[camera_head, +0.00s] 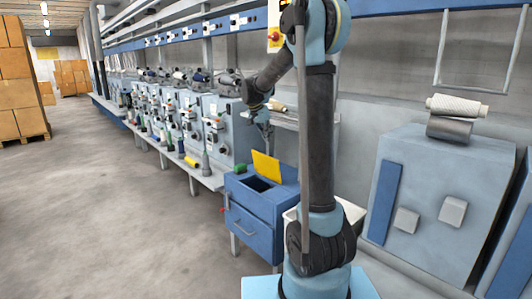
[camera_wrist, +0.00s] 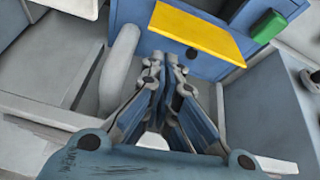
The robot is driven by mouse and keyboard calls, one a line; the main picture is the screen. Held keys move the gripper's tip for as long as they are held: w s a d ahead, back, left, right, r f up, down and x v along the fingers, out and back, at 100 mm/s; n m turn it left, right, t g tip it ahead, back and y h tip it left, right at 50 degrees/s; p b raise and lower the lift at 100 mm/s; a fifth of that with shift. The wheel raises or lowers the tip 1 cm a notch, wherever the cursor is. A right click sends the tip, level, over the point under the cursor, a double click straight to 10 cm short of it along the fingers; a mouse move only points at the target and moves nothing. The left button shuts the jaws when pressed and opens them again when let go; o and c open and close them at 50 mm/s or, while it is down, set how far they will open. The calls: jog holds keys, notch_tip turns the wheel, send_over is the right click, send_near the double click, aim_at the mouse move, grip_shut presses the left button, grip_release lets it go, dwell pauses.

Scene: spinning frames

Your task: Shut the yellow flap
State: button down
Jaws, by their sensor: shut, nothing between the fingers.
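The yellow flap (camera_head: 266,167) stands raised and tilted at the back edge of a blue cabinet (camera_head: 262,208). A dark opening (camera_head: 258,184) shows in the cabinet's top in front of it. In the wrist view the flap (camera_wrist: 198,30) is a yellow panel just beyond my fingertips. My gripper (camera_wrist: 174,60) is shut and empty, its fingertips close together near the flap's edge. I cannot tell whether they touch it. In the head view my gripper (camera_head: 266,130) hangs above and behind the flap, small and hard to make out.
A green block (camera_wrist: 268,26) sits beside the flap; it also shows in the head view (camera_head: 240,169). A row of spinning machines (camera_head: 180,120) runs along the left. A grey machine with a blue stripe (camera_head: 440,200) stands at right. The floor at left is clear.

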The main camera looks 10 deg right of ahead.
jog(key=w+a+f+m, duration=0.2)
jog(key=w+a+f, duration=0.1)
jog(key=w, duration=0.5)
jog(key=shift+h, duration=0.3)
jog(key=x, duration=0.9)
jog(key=shift+d+f, duration=0.1)
